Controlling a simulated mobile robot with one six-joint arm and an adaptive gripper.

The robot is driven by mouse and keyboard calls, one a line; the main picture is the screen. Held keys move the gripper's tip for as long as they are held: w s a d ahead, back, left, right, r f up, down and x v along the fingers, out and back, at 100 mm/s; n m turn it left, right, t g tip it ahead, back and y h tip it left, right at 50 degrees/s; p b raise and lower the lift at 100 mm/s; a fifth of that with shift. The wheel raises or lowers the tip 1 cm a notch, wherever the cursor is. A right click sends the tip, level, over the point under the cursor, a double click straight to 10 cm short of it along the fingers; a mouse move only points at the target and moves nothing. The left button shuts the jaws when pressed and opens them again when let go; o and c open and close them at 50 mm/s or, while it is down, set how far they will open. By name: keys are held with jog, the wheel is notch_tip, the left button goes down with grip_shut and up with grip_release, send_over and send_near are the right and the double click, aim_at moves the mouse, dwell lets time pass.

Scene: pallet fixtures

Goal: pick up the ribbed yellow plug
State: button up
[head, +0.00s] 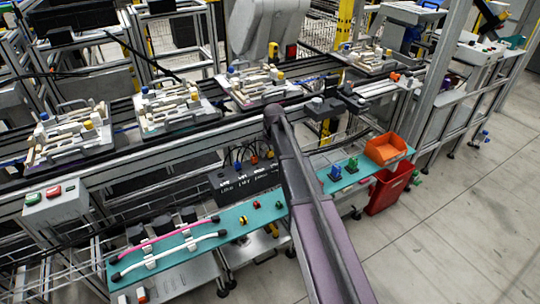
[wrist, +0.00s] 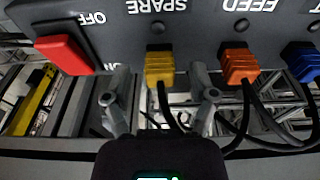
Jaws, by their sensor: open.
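The ribbed yellow plug (wrist: 159,68) sits in the dark panel under the label SPARE in the wrist view, with a black cable coming off its lower end. My gripper (wrist: 160,88) is open, with one finger on each side of the yellow plug and a visible gap to both sides. Whether the fingers are level with the plug in depth I cannot tell. In the head view my arm hides my gripper.
An orange ribbed plug (wrist: 239,66) sits close to my right finger, with a blue plug (wrist: 302,62) farther right. A red switch (wrist: 64,54) is at left. Black cables hang below the plugs. In the head view, the panel (head: 232,183) stands behind a teal shelf (head: 215,246).

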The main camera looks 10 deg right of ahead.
aim_at(270, 150)
jog(key=c, duration=0.9)
jog(key=shift+c, duration=0.2)
jog(key=shift+r, duration=0.15)
notch_tip(270, 150, up, 4)
jog(key=p, duration=0.4)
jog(key=s, duration=0.5)
jog(key=s+d, duration=0.1)
jog(key=s, duration=0.4)
jog(key=s+d+p, duration=0.1)
jog(key=s, duration=0.5)
jog(key=shift+d+r, duration=0.15)
jog(key=shift+r, duration=0.2)
jog(key=shift+w, duration=0.1)
